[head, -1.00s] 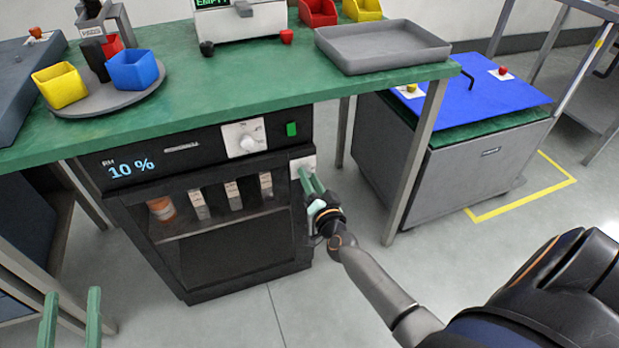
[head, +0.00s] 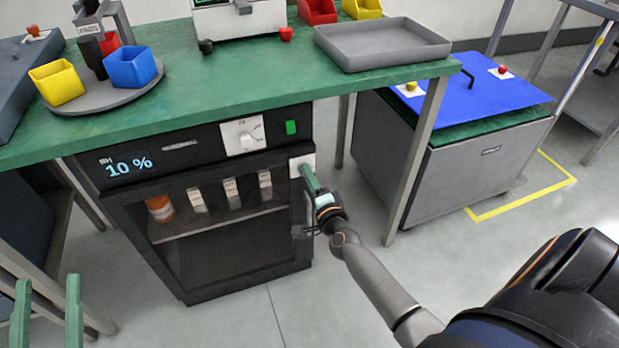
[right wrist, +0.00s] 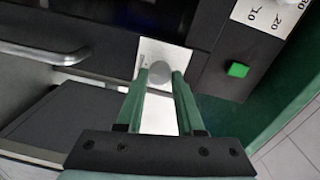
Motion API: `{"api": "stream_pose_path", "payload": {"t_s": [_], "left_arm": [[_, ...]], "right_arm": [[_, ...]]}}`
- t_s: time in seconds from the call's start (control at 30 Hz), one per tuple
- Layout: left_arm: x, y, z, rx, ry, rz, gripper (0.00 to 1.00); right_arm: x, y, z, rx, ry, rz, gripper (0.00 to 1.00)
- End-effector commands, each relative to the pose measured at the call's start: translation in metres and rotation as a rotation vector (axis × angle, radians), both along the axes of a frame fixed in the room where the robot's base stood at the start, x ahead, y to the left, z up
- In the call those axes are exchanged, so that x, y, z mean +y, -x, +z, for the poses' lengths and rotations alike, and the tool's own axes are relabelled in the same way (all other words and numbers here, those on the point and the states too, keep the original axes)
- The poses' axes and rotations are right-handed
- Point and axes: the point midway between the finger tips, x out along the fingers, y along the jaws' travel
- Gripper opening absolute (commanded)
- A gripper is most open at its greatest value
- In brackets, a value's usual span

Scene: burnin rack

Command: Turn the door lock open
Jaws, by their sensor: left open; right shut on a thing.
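The door lock is a grey round knob (right wrist: 160,75) on a white plate (right wrist: 165,50) in the right wrist view. The plate also shows in the head view (head: 301,162) at the cabinet's upper right corner. My right gripper (right wrist: 161,78) is shut on the knob, one green fingertip on each side. In the head view my right gripper (head: 310,180) hides the knob. The cabinet door (head: 230,235) is a dark glazed front and looks closed. My left gripper (head: 48,295) is open and empty at the lower left of the head view.
The dry cabinet's panel has a dial (head: 244,137), a green button (head: 291,127) and a 10 % display (head: 127,166). A green bench top (head: 230,90) overhangs it. A bench leg (head: 415,165) stands right of my right gripper. A grey chest (head: 475,170) with a blue lid is further right.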

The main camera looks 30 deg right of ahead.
Motion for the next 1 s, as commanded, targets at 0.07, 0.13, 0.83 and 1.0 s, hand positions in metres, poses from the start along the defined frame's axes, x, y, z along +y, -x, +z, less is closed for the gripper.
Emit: {"api": "stream_pose_path", "payload": {"t_s": [0.07,0.13,0.83,1.0], "left_arm": [[0.0,0.0005,0.0006,-0.005,-0.002,-0.001,0.5],[-0.0001,0.0008,0.0011,-0.007,-0.004,-0.001,0.5],[0.0002,0.001,0.0018,-0.007,-0.003,0.0,0.5],[0.0002,0.0009,0.0017,-0.007,-0.003,0.0,0.5]], "right_arm": [[0.0005,0.0001,-0.0005,-0.002,-0.013,0.0,0.0],[0.0005,0.0001,-0.0004,-0.003,-0.019,0.001,0.0],[0.0003,0.0,-0.0001,-0.005,-0.02,0.0,0.66],[0.0002,0.0001,0.0,-0.005,-0.02,0.0,0.66]]}}
